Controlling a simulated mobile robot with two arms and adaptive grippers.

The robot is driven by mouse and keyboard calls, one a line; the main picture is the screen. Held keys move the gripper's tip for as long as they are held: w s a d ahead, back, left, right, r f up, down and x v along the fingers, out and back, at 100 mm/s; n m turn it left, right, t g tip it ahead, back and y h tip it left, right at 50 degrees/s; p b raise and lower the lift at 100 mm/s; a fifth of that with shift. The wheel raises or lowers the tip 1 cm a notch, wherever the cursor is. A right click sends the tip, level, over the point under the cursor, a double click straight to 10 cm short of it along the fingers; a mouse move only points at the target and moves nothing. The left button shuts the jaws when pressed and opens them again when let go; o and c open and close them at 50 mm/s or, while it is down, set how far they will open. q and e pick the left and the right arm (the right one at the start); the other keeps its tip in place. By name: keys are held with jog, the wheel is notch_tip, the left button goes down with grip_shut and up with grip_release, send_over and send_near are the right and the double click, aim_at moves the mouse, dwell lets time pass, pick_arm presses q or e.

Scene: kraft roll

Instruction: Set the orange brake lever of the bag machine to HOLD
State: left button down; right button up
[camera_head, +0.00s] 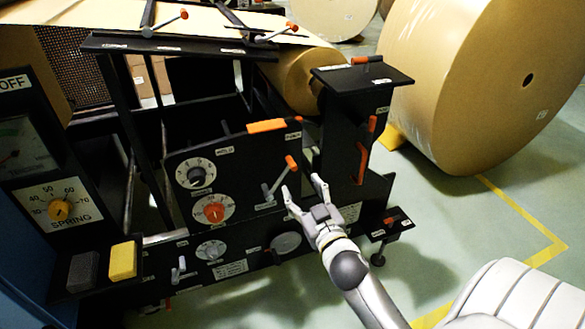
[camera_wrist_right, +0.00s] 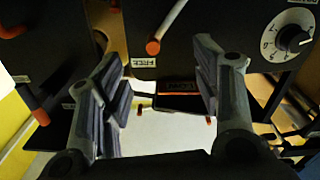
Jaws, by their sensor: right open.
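The brake lever (camera_head: 279,178) has a grey shaft and an orange tip, on the black front panel of the bag machine (camera_head: 240,170). It leans up and to the right, its tip close to a small label. In the right wrist view the lever (camera_wrist_right: 154,46) hangs with its orange tip beside a label that reads FREE (camera_wrist_right: 143,62). A label that seems to read HOLD (camera_head: 225,151) is farther left on the panel. My right gripper (camera_head: 301,187) is open and empty, just right of the lever, apparently not touching it. My left gripper is out of view.
Dials (camera_head: 196,173) and an orange-red knob (camera_head: 214,211) sit left of the lever. An orange bar (camera_head: 267,126) tops the panel. Another orange handle (camera_head: 361,163) is on the post to the right. A large kraft roll (camera_head: 470,80) stands behind right.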

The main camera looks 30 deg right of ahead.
aim_at(279, 181)
jog(key=b+x, duration=0.1)
jog(key=x, duration=0.9)
jog(key=shift+w+a, duration=0.1)
jog(key=shift+w, duration=0.3)
grip_shut()
